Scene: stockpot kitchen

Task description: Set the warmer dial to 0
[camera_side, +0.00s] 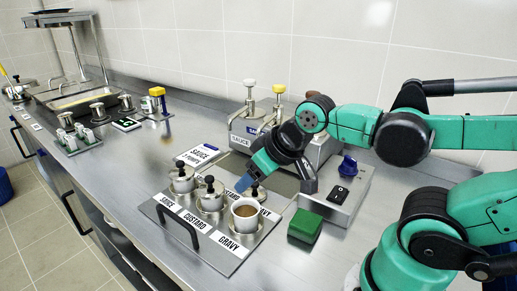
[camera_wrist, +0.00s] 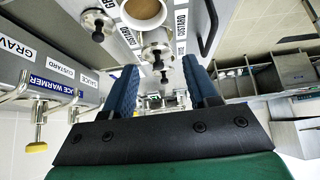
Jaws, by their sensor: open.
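The warmer dial appears to be the blue knob (camera_side: 348,165) on a small grey control box (camera_side: 335,200) at the right in the side view. I cannot read its setting. My gripper (camera_side: 244,183) has blue fingers and is tilted down over the sauce pots, left of the box and apart from the knob. In the wrist view my gripper (camera_wrist: 160,78) shows its two fingers spread with nothing held between them. The knob does not show clearly there. A blue "sauce warmer" label (camera_wrist: 56,90) shows at the left of the wrist view.
A tray (camera_side: 229,257) with lidded pots (camera_side: 183,179) and an open brown-filled pot (camera_side: 245,214) lies below my gripper. A green block (camera_side: 305,226) sits in front of the control box. A pump dispenser (camera_side: 250,125) stands behind.

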